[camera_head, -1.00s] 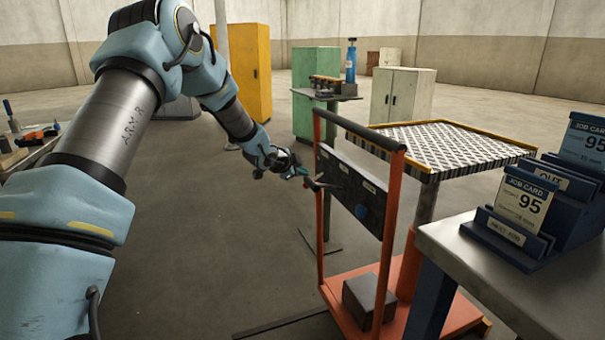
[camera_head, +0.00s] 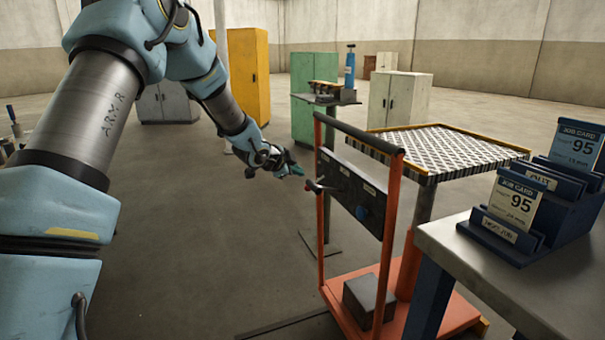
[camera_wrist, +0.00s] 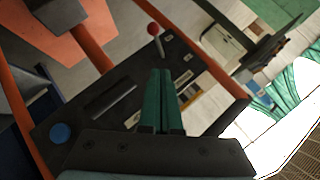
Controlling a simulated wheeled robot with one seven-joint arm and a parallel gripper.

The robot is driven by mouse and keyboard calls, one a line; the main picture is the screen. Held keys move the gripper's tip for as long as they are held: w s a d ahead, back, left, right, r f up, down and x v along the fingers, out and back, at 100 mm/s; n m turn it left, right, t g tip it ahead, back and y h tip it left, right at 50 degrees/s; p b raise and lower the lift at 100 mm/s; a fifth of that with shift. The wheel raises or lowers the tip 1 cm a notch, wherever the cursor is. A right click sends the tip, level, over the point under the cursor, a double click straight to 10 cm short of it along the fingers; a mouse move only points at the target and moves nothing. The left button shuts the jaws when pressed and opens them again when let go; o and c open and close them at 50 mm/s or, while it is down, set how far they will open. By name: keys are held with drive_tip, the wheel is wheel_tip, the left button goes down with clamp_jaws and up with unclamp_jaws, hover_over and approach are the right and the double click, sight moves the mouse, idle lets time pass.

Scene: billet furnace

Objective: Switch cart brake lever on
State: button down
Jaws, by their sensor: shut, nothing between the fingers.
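The orange cart (camera_head: 391,190) stands right of centre in the head view, with a dark control panel (camera_head: 352,190) on its upright frame. The brake lever (camera_head: 316,186) sticks out at the panel's left end. In the wrist view the lever (camera_wrist: 155,33) shows a red ball knob on a metal stalk. My gripper (camera_head: 298,171) is just left of and above the lever, apart from the panel. Its green fingers (camera_wrist: 161,72) are shut together and empty, with the knob beyond their tips in the wrist view. A blue round knob (camera_head: 361,212) sits lower on the panel.
A grey workbench (camera_head: 490,262) with job card holders (camera_head: 530,205) is at the right. A small stand (camera_head: 325,97) with a blue bottle is behind. Open floor lies left of the cart.

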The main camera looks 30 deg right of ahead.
drive_tip(key=s+a+r, duration=0.1)
drive_tip(key=s+a, duration=0.1)
drive_tip(key=a, duration=0.3)
drive_tip(key=shift+s+a+r, duration=0.2)
drive_tip(key=shift+a+r, duration=0.05)
drive_tip(key=shift+r, duration=0.05)
